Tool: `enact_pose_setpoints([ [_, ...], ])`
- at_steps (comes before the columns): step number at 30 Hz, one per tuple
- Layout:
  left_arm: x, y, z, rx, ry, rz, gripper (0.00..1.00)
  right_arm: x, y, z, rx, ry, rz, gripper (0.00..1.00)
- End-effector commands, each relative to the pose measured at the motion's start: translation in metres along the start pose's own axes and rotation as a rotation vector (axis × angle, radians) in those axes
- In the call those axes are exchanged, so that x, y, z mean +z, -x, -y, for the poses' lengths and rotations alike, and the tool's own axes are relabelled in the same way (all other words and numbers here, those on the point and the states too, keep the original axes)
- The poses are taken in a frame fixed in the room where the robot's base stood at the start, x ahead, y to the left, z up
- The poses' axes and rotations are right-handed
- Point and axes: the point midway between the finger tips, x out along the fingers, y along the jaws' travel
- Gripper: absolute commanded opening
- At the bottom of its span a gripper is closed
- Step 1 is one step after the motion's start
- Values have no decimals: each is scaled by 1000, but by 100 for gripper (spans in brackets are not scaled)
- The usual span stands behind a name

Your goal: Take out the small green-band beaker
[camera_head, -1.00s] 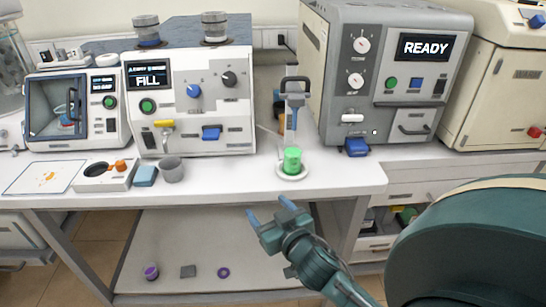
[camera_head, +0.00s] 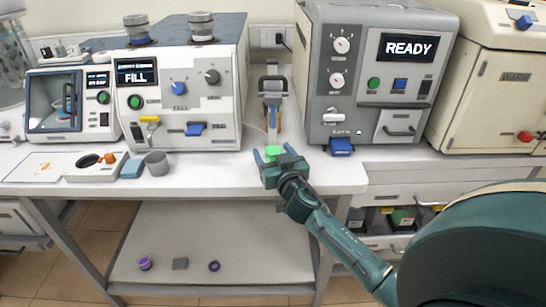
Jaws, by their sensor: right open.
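The small green-band beaker (camera_head: 273,150) stands on a white round plate under the dispensing stand (camera_head: 272,88), between the two large machines. Only its green upper part shows; my gripper hides the lower part and most of the plate. My right gripper (camera_head: 274,155) is open at the front of the beaker, with one blue fingertip on each side of it in the picture. I cannot tell whether the fingers touch it. My left gripper is not in view.
The FILL machine (camera_head: 180,100) stands to the left and the grey READY machine (camera_head: 375,80) to the right, leaving a narrow gap. The bench front (camera_head: 320,175) is clear.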

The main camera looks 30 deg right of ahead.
Motion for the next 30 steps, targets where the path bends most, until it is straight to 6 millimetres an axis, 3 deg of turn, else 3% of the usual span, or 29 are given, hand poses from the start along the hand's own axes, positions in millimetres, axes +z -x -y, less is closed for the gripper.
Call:
enact_pose_setpoints([
  [6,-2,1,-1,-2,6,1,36,0,-23,0,0,1,1,69],
  [14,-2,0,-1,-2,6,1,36,1,-24,0,0,0,1,68],
  [30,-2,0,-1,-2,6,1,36,1,-24,0,0,0,2,24],
])
